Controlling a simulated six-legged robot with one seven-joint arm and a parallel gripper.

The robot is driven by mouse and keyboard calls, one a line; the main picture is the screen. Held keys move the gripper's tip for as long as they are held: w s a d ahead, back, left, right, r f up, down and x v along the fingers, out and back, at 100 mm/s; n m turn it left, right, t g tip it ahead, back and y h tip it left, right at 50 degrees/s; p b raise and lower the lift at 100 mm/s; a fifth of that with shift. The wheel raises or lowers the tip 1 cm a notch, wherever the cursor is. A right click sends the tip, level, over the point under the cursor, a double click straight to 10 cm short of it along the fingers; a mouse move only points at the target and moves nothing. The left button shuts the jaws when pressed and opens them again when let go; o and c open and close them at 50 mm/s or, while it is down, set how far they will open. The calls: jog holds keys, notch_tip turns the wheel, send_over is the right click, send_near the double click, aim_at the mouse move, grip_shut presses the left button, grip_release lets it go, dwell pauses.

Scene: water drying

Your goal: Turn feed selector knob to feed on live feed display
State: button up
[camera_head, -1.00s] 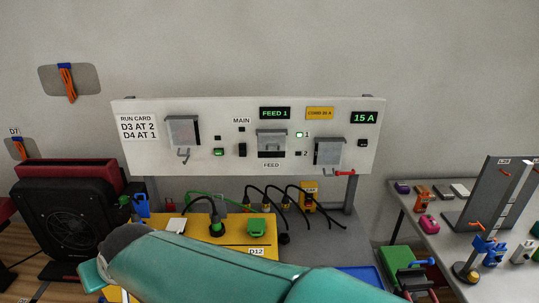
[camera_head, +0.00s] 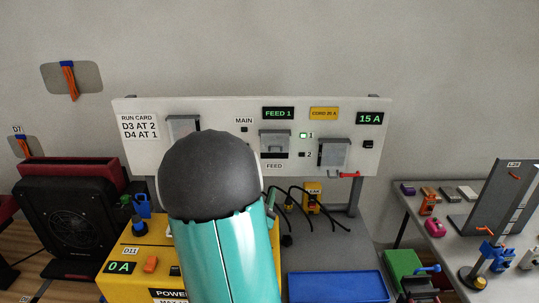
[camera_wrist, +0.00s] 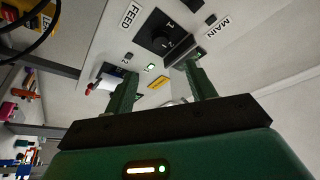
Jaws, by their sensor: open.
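The feed selector knob (camera_wrist: 158,42) is black on a dark square plate, between the marks 1 and 2 and beside the FEED label. In the head view, the grey feed cover (camera_head: 274,139) stands above that label, with a dark part below it. The live feed display (camera_head: 278,113) reads FEED 1 in green. My gripper (camera_wrist: 163,74) is open and empty in the wrist view, its two green fingers pointing toward the panel, apart from the knob. My arm hides the gripper in the head view.
The white panel (camera_head: 345,104) also carries another grey cover (camera_head: 334,152) at right and a red lever (camera_head: 350,174). A green lamp (camera_head: 303,136) glows by mark 1. Black cords, a yellow power unit (camera_head: 117,252) and a blue tray (camera_head: 335,287) lie below.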

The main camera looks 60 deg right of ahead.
jog(key=x, duration=1.4)
jog(key=shift+s, duration=0.15)
jog(key=shift+a+r, duration=0.15)
jog(key=c, duration=1)
